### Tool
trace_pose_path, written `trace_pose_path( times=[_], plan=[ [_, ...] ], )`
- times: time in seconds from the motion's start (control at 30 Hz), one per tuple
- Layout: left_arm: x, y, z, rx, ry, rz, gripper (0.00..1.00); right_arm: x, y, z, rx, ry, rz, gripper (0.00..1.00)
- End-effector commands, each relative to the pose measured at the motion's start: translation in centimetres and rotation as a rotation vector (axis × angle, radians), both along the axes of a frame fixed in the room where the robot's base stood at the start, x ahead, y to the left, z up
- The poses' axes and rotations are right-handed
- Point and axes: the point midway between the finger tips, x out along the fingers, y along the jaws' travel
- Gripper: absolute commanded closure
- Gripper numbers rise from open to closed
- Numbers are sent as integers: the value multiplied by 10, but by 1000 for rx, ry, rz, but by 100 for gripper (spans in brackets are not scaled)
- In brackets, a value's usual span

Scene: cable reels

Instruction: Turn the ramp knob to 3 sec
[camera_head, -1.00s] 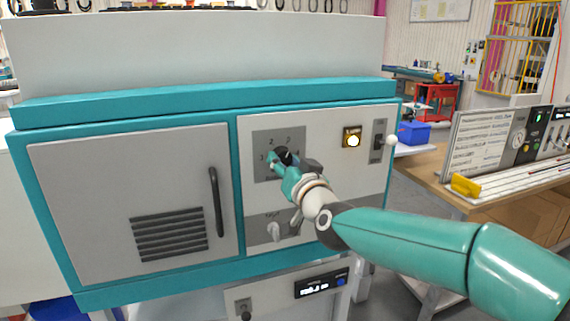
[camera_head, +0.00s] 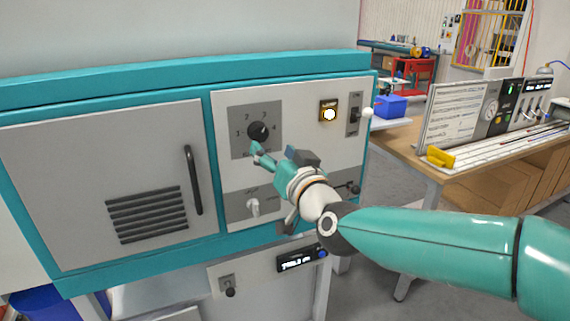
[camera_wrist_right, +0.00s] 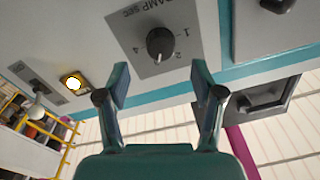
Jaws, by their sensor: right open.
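The black ramp knob (camera_head: 258,131) sits on a grey plate marked 1 to 4 on the teal and white cabinet's front. It also shows in the right wrist view (camera_wrist_right: 160,47), under the "RAMP SEC" lettering. My right gripper (camera_head: 260,152) is just below and in front of the knob. In the wrist view my right gripper (camera_wrist_right: 162,82) is open and empty, its two fingers apart, with the knob beyond the gap and untouched. My left gripper is not in view.
Right of the knob are a lit amber lamp (camera_head: 328,113) and a lever switch with a white ball (camera_head: 367,112). A light-coloured switch (camera_head: 253,207) sits below. A door with a black handle (camera_head: 193,180) is left. A workbench (camera_head: 410,160) stands at right.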

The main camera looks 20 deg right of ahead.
Motion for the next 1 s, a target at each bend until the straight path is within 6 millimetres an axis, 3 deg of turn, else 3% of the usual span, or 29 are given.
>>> trace_pose_path(
  times=[0.13, 0.33, 0.9, 1.0],
  plan=[
    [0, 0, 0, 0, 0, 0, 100, -28, -1, -1, -1, -2, 2, 33],
    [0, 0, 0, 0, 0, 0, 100, -47, -3, -3, 0, 1, 0, 33],
    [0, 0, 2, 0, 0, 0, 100, -48, -6, -2, -1, 3, -5, 33],
    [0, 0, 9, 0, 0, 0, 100, -39, -11, -14, -8, 43, -20, 33]
  ],
)
